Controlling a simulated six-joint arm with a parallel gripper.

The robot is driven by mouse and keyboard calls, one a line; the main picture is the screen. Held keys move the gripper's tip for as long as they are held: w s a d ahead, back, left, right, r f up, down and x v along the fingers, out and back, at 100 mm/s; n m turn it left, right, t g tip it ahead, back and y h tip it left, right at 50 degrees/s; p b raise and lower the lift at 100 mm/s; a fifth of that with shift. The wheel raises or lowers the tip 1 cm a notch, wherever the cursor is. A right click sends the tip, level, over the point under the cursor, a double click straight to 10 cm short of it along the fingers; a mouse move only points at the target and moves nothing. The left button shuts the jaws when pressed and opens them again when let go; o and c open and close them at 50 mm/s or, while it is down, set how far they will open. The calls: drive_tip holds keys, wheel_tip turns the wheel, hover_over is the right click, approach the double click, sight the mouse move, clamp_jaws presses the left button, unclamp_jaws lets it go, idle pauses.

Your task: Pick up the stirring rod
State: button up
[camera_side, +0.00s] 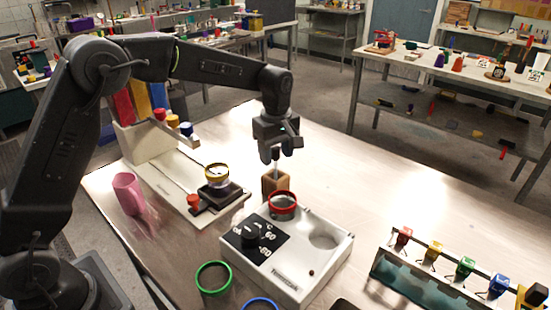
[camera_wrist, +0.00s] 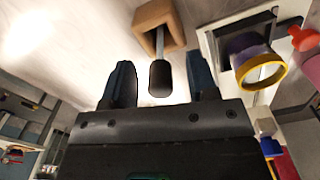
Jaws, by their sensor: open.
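The stirring rod (camera_wrist: 160,76) has a dark handle and a thin grey shaft. It stands upright in a square wooden holder (camera_side: 274,183), which also shows at the top of the wrist view (camera_wrist: 166,14). My gripper (camera_side: 276,154) is above the holder, pointing down, with its fingers apart. In the wrist view the rod's handle lies between the two dark fingers (camera_wrist: 159,66), with a gap on each side. In the side view the handle is partly hidden by the fingers. The rod's lower end is hidden in the holder.
A white hotplate (camera_side: 328,262) with a red-rimmed vessel (camera_side: 283,200) stands just in front of the holder. A yellow-rimmed jar (camera_side: 216,172) on a scale and a pink cup (camera_side: 129,194) are left. A rack of coloured clips (camera_side: 428,286) is right. The table's back right is clear.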

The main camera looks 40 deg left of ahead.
drive_tip(key=shift+f, duration=0.75)
drive_tip(key=shift+c, duration=0.2)
clamp_jaws()
drive_tip(key=shift+r, duration=0.1)
drive_tip(key=r, duration=0.6)
drive_tip(key=a+r, duration=0.1)
drive_tip(key=r, duration=0.3)
drive_tip(key=shift+s, duration=0.3)
drive_tip(key=s+a+r, duration=0.3)
drive_tip(key=s+a, duration=0.5)
drive_tip(key=s, duration=0.2)
drive_tip(key=shift+s+r, duration=0.2)
drive_tip(key=shift+r, duration=0.1)
